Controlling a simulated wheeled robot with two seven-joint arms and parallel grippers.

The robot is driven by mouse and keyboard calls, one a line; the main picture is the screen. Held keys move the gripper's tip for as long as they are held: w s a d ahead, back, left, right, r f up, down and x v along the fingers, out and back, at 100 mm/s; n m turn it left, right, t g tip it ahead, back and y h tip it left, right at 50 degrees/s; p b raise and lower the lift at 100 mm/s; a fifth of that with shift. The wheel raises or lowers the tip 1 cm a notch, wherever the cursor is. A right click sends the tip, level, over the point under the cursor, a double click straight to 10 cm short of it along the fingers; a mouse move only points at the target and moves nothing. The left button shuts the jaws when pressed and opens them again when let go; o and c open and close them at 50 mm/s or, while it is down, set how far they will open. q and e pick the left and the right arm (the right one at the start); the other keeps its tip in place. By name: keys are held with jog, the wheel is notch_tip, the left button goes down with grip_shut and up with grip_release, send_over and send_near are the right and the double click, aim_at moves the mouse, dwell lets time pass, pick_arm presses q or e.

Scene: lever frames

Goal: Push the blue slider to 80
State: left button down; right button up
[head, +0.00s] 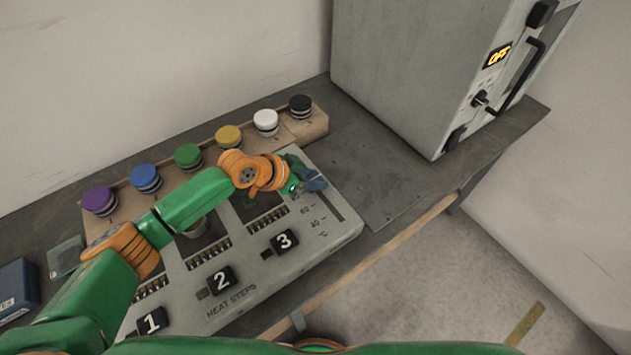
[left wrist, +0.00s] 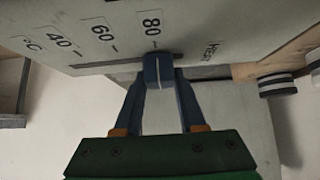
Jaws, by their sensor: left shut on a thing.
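The blue slider (left wrist: 151,69), with a white line across it, sits in a dark slot in the grey panel (head: 345,228). In the left wrist view its white line stands close to level with the tick beside the 80 label (left wrist: 151,24). The 60 and 40 marks lie farther left. My left gripper (left wrist: 160,82) is shut on the slider, with a dark blue finger on each side. In the head view my left gripper (head: 314,181) is at the top end of the panel's scale, and I cannot clearly tell slider from fingers there. My right gripper is not in view.
Black blocks numbered 1 (head: 151,321), 2 (head: 221,280) and 3 (head: 285,241) sit on the panel. Several coloured knobs, such as the white one (head: 265,121), line a wooden strip behind. A grey oven (head: 400,70) reading OFF stands at right. A flat dark plate (head: 368,170) lies between.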

pick_arm(q)
jog(key=c, duration=0.8)
grip_release()
jog(key=shift+w, duration=0.1)
jog(key=shift+c, duration=0.2)
jog(key=o, duration=0.3)
jog(key=shift+a, duration=0.1)
jog(key=shift+o, duration=0.3)
jog(key=shift+w, duration=0.15)
jog(key=v, duration=0.7)
jog(key=shift+a, duration=0.15)
jog(key=shift+f, duration=0.15)
